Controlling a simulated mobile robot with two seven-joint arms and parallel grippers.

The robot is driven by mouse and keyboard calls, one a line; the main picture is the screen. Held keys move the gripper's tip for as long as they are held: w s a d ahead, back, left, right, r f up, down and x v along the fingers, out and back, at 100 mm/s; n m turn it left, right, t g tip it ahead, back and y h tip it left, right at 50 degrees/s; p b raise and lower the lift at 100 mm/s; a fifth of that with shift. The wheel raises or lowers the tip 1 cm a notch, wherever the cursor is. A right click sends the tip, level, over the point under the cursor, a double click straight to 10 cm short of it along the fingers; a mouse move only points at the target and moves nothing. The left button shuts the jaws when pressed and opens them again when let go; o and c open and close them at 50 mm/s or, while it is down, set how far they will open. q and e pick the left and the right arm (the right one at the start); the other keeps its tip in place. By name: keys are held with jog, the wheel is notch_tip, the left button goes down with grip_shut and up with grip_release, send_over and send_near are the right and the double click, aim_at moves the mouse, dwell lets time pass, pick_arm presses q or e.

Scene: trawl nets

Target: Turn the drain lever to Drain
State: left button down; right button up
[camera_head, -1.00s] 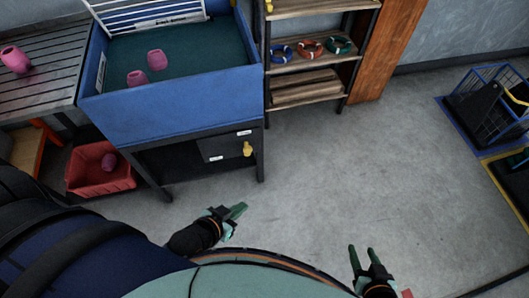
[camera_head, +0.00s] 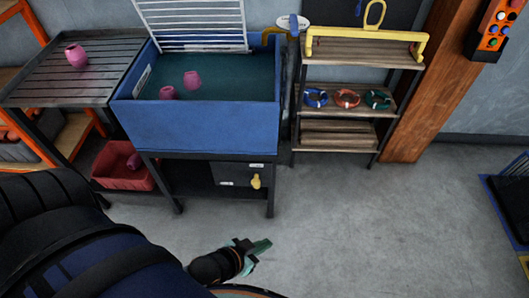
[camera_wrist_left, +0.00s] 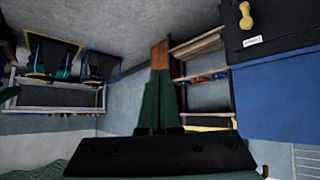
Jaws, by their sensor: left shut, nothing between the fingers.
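The drain lever (camera_head: 256,181) is a yellow handle hanging down on the dark panel (camera_head: 229,174) under the blue tank (camera_head: 200,128). Two small white labels sit on the panel, one above the lever and one to its left; their text is too small to read. The lever also shows at the top right of the left wrist view (camera_wrist_left: 246,17), which looks upside down. My left gripper (camera_head: 263,246) is shut and empty, below the lever in the picture and clearly apart from it. Its green fingers show together in the left wrist view (camera_wrist_left: 158,100). My right gripper is out of view.
A slatted table (camera_head: 100,72) with a pink pot (camera_head: 76,56) and a red crate (camera_head: 113,175) stand left. A shelf (camera_head: 340,103) with coloured rings stands right. The floor before the panel is clear.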

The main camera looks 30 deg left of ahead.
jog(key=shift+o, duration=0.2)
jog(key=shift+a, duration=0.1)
